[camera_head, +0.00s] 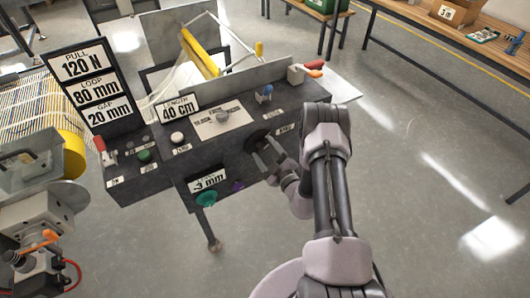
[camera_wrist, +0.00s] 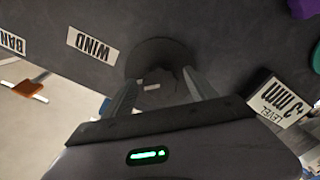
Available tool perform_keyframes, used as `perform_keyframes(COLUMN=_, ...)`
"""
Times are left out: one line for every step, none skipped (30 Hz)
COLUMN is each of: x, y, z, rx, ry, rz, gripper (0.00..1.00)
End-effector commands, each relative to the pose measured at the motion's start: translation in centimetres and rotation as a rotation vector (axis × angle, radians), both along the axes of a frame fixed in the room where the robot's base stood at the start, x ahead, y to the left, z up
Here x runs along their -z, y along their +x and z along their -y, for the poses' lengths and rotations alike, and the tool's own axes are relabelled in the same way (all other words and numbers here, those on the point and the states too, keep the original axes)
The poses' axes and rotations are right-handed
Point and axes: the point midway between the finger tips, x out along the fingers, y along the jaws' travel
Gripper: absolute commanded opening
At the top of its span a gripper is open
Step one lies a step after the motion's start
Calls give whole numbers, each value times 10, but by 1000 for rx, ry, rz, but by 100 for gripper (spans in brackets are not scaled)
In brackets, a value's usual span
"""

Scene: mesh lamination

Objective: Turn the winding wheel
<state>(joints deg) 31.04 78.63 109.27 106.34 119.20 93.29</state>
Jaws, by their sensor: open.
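The winding wheel (camera_wrist: 158,52) is a dark round piece on the dark panel beside the WIND label (camera_wrist: 92,45) in the wrist view. In the head view the wheel (camera_head: 258,136) is partly hidden by my gripper (camera_head: 268,160) at the right part of the console. My gripper (camera_wrist: 157,88) is open in the wrist view, its two fingers apart and pointing at the wheel's lower side. Nothing shows held between them. I cannot tell whether the fingers touch the wheel.
The dark console (camera_head: 170,180) carries a LENGTH sign (camera_head: 179,106), a level display (camera_head: 207,180), a teal knob (camera_head: 206,198), a purple knob (camera_head: 237,186) and a blue-topped switch (camera_head: 265,92). A red-handled lever (camera_head: 313,66) is at the back right. Open floor (camera_head: 430,160) lies right.

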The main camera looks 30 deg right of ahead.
Motion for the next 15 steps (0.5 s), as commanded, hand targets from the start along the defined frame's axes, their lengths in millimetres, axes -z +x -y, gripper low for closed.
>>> perform_keyframes(x=0, y=2, z=0, rx=0, ry=0, rz=0, gripper=66)
perform_keyframes(x=0, y=2, z=0, rx=0, ry=0, rz=0, gripper=66)
perform_keyframes(x=0, y=3, z=0, rx=1, ry=0, rz=-1, gripper=66)
perform_keyframes(x=0, y=3, z=0, rx=1, ry=0, rz=-1, gripper=66)
perform_keyframes(x=0, y=3, z=0, rx=1, ry=0, rz=-1, gripper=66)
perform_keyframes(x=0, y=3, z=0, rx=1, ry=0, rz=-1, gripper=66)
perform_keyframes(x=0, y=2, z=0, rx=1, ry=0, rz=-1, gripper=66)
perform_keyframes(x=0, y=2, z=0, rx=1, ry=0, rz=-1, gripper=66)
perform_keyframes(x=0, y=2, z=0, rx=1, ry=0, rz=-1, gripper=58)
perform_keyframes(x=0, y=2, z=0, rx=1, ry=0, rz=-1, gripper=52)
perform_keyframes(x=0, y=2, z=0, rx=1, ry=0, rz=-1, gripper=47)
perform_keyframes(x=0, y=2, z=0, rx=1, ry=0, rz=-1, gripper=39)
perform_keyframes(x=0, y=2, z=0, rx=1, ry=0, rz=-1, gripper=33)
perform_keyframes(x=0, y=2, z=0, rx=0, ry=0, rz=0, gripper=27)
perform_keyframes(x=0, y=2, z=0, rx=0, ry=0, rz=0, gripper=19)
